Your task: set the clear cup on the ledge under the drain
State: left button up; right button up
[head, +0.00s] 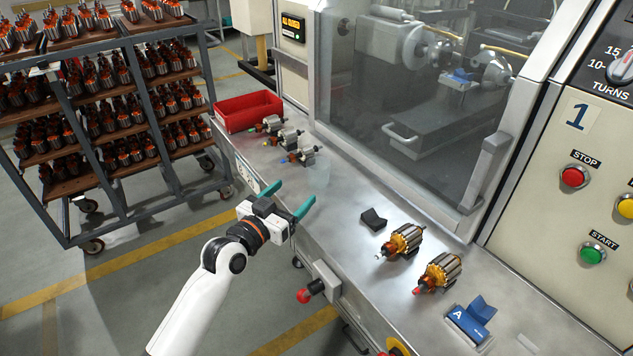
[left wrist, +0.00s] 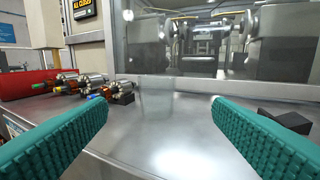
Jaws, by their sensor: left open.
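My left gripper (head: 290,201) is open and empty, at the front edge of the steel ledge (head: 340,195). Its two green fingers also show in the left wrist view (left wrist: 160,105), spread wide and pointing across the ledge toward the machine window. Between the fingertips in that view is a faint pale patch on the steel. My right gripper is not in view.
Small armatures (head: 299,148) and a red bin (head: 248,111) stand at the ledge's far left. A black V-block (head: 373,220), two larger copper armatures (head: 404,242) and a blue block marked A (head: 470,322) sit to the right. A loaded rack cart (head: 110,120) stands at left.

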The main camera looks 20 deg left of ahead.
aim_at(312, 174)
pick_arm(q)
jog(key=p+x, duration=0.1)
jog(key=x, duration=0.6)
jog(key=shift+w+p, duration=0.25)
jog(key=shift+p, duration=0.05)
jog(key=x, duration=0.4)
jog(key=shift+w+f+p, duration=0.2)
jog(key=shift+w+p, duration=0.2)
jog(key=shift+a, duration=0.1)
jog(key=c, duration=1.1)
